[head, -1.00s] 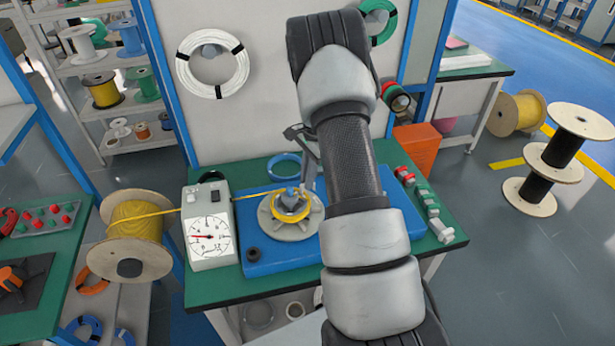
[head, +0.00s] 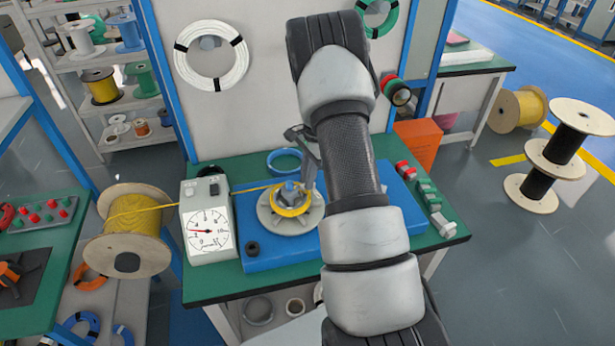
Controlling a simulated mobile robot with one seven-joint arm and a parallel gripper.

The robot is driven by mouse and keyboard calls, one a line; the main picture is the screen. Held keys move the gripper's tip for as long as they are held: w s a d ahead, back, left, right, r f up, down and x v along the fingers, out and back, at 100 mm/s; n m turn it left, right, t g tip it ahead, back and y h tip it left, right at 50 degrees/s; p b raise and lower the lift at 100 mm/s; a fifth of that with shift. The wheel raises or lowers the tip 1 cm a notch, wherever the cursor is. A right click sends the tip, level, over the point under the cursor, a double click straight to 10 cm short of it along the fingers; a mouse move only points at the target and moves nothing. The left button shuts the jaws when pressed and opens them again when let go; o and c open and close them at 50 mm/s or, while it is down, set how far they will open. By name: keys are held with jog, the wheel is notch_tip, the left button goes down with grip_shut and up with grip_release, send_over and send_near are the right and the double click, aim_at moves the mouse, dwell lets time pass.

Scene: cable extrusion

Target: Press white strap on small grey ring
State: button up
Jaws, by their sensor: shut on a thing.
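My gripper (head: 309,172) points down at the right side of a grey winding disc (head: 272,220), mostly behind my arm. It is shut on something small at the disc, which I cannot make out. I cannot make out a white strap. Grey rings (head: 258,311) lie on the shelf under the bench; I cannot tell if one is the small grey ring.
Yellow cable runs from a spool (head: 150,250) past a dial gauge (head: 209,232) to the disc. The disc sits on a blue base (head: 268,262). A blue ring (head: 286,162) lies behind it. Red and green parts (head: 425,188) line the right. A white coil (head: 210,84) hangs behind.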

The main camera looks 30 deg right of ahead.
jog(key=shift+f+b, duration=0.5)
jog(key=shift+f, duration=0.15)
dwell(1.5)
jog(key=o, duration=0.9)
jog(key=shift+r+p, duration=2.25)
jog(key=shift+r, duration=1.8)
